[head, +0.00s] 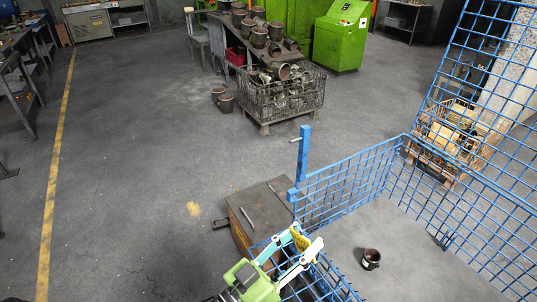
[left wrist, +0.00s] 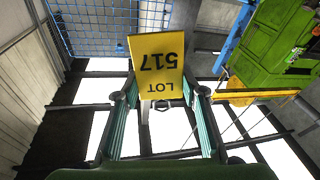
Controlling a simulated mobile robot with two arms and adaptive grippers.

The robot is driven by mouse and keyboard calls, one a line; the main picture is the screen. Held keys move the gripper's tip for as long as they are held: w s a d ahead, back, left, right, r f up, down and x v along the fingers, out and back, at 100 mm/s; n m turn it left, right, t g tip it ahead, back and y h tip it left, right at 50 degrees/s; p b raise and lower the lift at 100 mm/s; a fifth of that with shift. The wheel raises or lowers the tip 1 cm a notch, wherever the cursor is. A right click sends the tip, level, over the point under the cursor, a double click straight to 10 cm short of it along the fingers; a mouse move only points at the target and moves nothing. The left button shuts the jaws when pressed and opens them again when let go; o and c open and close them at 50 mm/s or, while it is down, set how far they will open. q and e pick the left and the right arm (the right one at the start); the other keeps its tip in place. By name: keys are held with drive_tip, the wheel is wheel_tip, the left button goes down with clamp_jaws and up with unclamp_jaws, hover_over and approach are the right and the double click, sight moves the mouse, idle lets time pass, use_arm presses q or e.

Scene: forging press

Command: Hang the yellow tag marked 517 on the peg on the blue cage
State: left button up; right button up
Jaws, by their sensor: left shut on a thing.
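The yellow tag (left wrist: 158,60) reads LOT 517, upside down in the left wrist view, and sits at the fingertips of my left gripper (left wrist: 160,97). In the head view the tag (head: 301,243) is a small yellow patch between the fingers of my left gripper (head: 307,237), which is shut on it. The gripper is at the near left corner of the blue cage (head: 345,172). A blue post (head: 304,152) rises at the cage corner, with a short pale peg (head: 295,140) pointing left near its top. The peg is bare and lies farther away than the tag. My right gripper is not in view.
A dark brown box (head: 262,208) with a rod on top stands left of the cage, close to my left gripper. A dark cup (head: 371,259) stands on the grey surface inside the cage. A wire bin (head: 280,98) of metal parts stands beyond. Open floor lies left.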

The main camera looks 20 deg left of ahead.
use_arm(q)
drive_tip(key=w+m+g+h, duration=0.2)
drive_tip(key=w+h, duration=0.1)
drive_tip(key=w, duration=0.1)
drive_tip(key=g+p, duration=0.2)
approach(302, 151)
drive_tip(key=shift+w+d+r, duration=0.55)
drive_tip(key=shift+d+r, duration=0.15)
drive_tip(key=shift+d, duration=0.1)
drive_tip(key=shift+y, duration=0.4)
drive_tip(key=shift+b+x, duration=0.65)
drive_tip(key=shift+x, duration=1.6)
drive_tip(key=shift+w+d+f, duration=0.25)
drive_tip(key=shift+w+f, duration=0.05)
drive_tip(key=shift+w+d+p, duration=0.1)
drive_tip(key=shift+p, duration=0.2)
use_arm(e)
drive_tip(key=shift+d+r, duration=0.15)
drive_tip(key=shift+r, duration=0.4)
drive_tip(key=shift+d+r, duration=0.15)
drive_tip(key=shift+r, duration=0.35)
use_arm(q)
drive_tip(key=shift+f, duration=0.1)
